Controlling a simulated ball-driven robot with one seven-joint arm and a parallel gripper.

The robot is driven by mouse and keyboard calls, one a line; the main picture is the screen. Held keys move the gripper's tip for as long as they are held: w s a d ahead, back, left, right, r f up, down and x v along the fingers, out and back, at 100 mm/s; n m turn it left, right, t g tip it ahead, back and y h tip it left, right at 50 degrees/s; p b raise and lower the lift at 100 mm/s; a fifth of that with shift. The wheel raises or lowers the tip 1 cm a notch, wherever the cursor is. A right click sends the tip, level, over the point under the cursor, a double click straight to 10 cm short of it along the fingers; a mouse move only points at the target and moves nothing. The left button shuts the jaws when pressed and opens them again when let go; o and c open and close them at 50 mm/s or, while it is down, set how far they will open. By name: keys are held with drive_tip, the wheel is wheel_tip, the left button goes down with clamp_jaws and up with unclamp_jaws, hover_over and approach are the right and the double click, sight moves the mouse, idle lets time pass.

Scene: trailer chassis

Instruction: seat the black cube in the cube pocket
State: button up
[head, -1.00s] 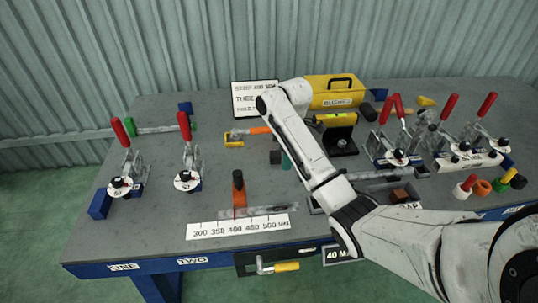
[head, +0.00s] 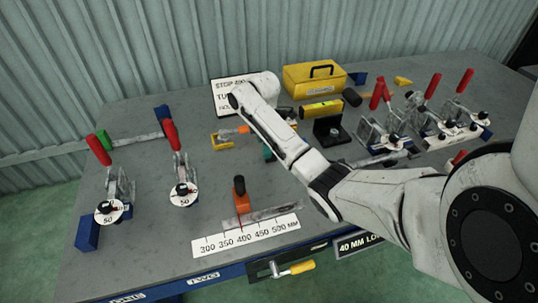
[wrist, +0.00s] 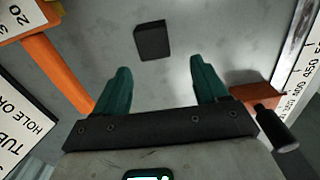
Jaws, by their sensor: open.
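The black cube (wrist: 152,40) lies on the grey table top in the wrist view, ahead of my fingertips and roughly between their lines. My gripper (wrist: 163,80) has two teal fingers spread apart with nothing between them. The cube is apart from both fingers. In the head view my gripper (head: 267,151) is mostly hidden behind my own arm, with only a bit of teal showing low over the table. I cannot make out the cube in the head view. I cannot identify the cube pocket in either view.
An orange-handled tool (wrist: 55,70) lies left of my gripper in the wrist view. An orange stop block (head: 240,202) with a black knob and a white scale (head: 246,236) are at the table's front. Red-handled clamps (head: 181,170) stand on both sides. A yellow toolbox (head: 314,80) is behind.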

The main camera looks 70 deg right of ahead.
drive_tip(key=shift+d+f, duration=0.2)
drive_tip(key=shift+f, duration=1.1)
drive_tip(key=shift+d+f, duration=0.15)
drive_tip(key=shift+f, duration=1.15)
drive_tip(key=c, duration=1.1)
drive_tip(key=shift+o, duration=0.2)
drive_tip(key=shift+r, duration=0.15)
drive_tip(key=shift+r, duration=0.2)
drive_tip(key=r, duration=0.3)
drive_tip(key=shift+s+p, duration=0.3)
drive_tip(key=s+a+r+p, duration=0.2)
drive_tip(key=s+r+p, duration=0.6)
drive_tip(key=s, duration=0.5)
drive_tip(key=shift+s+a+r, duration=0.15)
drive_tip(key=shift+a+r, duration=0.1)
drive_tip(key=shift+r, duration=0.45)
